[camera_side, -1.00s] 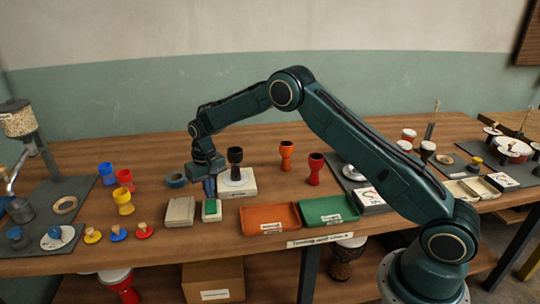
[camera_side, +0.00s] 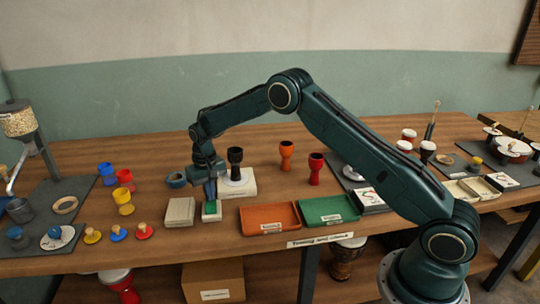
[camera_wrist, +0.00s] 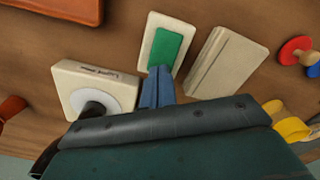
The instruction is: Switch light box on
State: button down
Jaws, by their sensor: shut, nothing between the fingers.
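A small cream switch box with a green key (camera_side: 211,208) stands on the bench below my gripper. It also shows in the wrist view, where the green key (camera_wrist: 168,46) is plain. My gripper (camera_side: 211,199) points down with its fingers shut and empty. In the wrist view its fingertips (camera_wrist: 160,70) meet the near end of the green key; I cannot tell whether they press it. Just right of it in the side view is a cream box (camera_side: 247,190) with a white disc under a black goblet drum (camera_side: 235,162). I see no clear glow from that disc.
A plain cream block (camera_side: 180,212) stands close left of the switch box. An orange tray (camera_side: 268,218) and a green tray (camera_side: 328,210) lie to the right. Yellow, blue and red knobs (camera_side: 118,234) lie farther left.

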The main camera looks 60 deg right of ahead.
jog(key=shift+f, duration=0.55)
dwell(0.5)
jog(key=shift+r, duration=3.45)
jog(key=shift+r, duration=0.1)
